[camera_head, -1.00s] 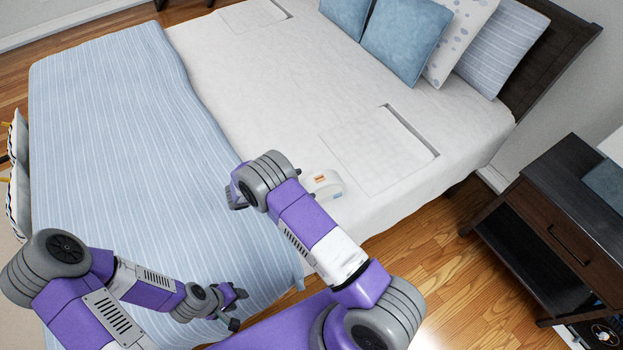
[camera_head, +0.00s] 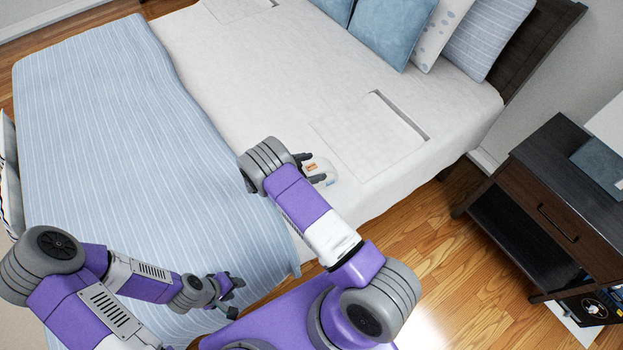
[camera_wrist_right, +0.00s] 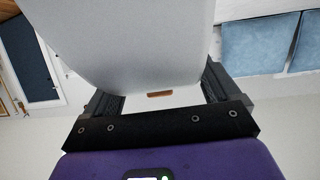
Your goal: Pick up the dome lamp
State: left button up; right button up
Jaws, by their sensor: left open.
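The dome lamp (camera_head: 325,171), a small white rounded thing with an orange patch, is on the white bed sheet near the bed's right side. My right gripper (camera_head: 312,169) is at the lamp, its fingers spread with the lamp's near part between them; the wrist hides some of the lamp. In the right wrist view the lamp (camera_wrist_right: 130,35) is a large pale body with a brown-orange patch, in front of and between the open fingers (camera_wrist_right: 163,88). Whether they touch it is unclear. My left gripper (camera_head: 227,294) is open and empty over the bed's lower edge.
The bed (camera_head: 250,70) has a blue striped blanket (camera_head: 110,150) on the left and pillows (camera_head: 395,30) at the back. A dark nightstand (camera_head: 545,205) stands on the right. Wooden floor (camera_head: 425,245) between bed and nightstand is clear.

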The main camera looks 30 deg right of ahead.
grip_shut()
dwell(0.3)
jog(key=shift+r, duration=0.2)
